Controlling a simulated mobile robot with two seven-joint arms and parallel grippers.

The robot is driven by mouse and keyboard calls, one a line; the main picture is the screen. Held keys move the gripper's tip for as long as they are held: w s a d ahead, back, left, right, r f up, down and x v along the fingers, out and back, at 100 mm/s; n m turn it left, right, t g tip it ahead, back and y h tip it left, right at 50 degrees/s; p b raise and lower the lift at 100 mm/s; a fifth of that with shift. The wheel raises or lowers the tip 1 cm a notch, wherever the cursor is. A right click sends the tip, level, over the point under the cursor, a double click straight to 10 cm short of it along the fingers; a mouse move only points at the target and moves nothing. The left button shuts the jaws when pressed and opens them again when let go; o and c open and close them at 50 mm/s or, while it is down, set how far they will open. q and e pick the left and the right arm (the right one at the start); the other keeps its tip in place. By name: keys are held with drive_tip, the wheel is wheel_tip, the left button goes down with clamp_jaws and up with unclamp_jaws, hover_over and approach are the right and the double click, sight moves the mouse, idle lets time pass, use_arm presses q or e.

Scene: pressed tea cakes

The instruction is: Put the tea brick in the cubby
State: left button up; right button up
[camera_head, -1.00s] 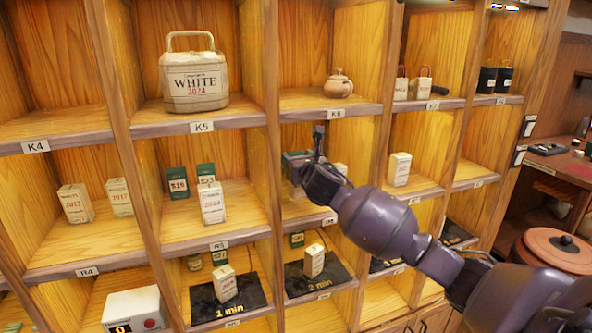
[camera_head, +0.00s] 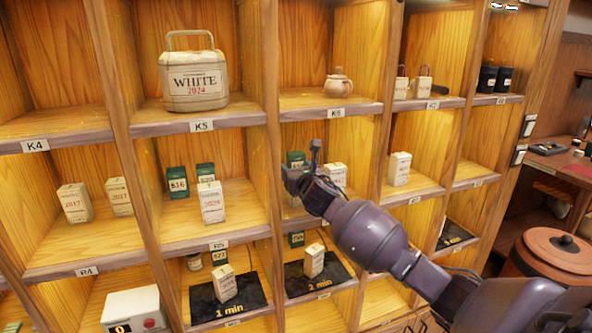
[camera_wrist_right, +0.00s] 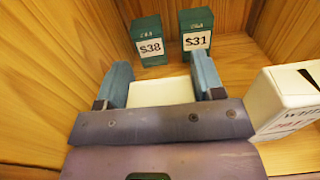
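My right gripper (camera_head: 300,178) is inside the cubby below the one labelled K6. In the right wrist view its two fingers (camera_wrist_right: 163,85) stand against both sides of a pale tea brick (camera_wrist_right: 160,92). The brick's lower part is hidden by the gripper, and I cannot tell whether it touches the shelf. The cubby (camera_wrist_right: 240,52) has wooden walls. Another white tea brick (camera_wrist_right: 285,100) stands at its right, also in the head view (camera_head: 335,174). My left gripper is not in view.
Two green price boxes, $38 (camera_wrist_right: 148,42) and $31 (camera_wrist_right: 196,36), stand behind the held brick. Cubby dividers (camera_head: 273,120) flank the arm. The neighbouring cubbies hold white bricks (camera_head: 211,203) (camera_head: 399,168). Below are black "1 min" (camera_head: 250,300) and "2 min" (camera_head: 330,278) mats.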

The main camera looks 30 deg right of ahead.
drive_tip(key=o, duration=0.4)
drive_tip(key=shift+r, duration=0.15)
drive_tip(key=v, duration=1.2)
drive_tip(key=s+a+f+m+g+y, duration=0.1)
drive_tip(key=s+a+f+m, duration=0.2)
drive_tip(key=f, duration=0.4)
drive_tip(key=s+a+f+m+g+y, duration=0.1)
drive_tip(key=s+f+m, duration=0.3)
drive_tip(key=f+m, duration=0.25)
drive_tip(key=s+a+f+m+g+y, duration=0.1)
drive_tip(key=s+a+f+m, duration=0.2)
drive_tip(key=f, duration=0.4)
drive_tip(key=s+a+f+m+g, duration=0.1)
drive_tip(key=s+a+f+m, duration=0.1)
drive_tip(key=s+f+m, duration=0.2)
drive_tip(key=s+a+f+m, duration=0.2)
drive_tip(key=s+f+m, duration=0.3)
drive_tip(key=s+m, duration=0.2)
drive_tip(key=s+a+f+m+g+y, duration=0.1)
drive_tip(key=s+f+m, duration=0.3)
drive_tip(key=m, duration=0.5)
drive_tip(key=shift+s+a+f+g, duration=0.1)
drive_tip(key=shift+s+a+g, duration=0.05)
drive_tip(key=shift+s+a, duration=0.35)
drive_tip(key=shift+s+a+f+g, duration=0.15)
drive_tip(key=shift+s+a, duration=0.2)
drive_tip(key=shift+s, duration=0.3)
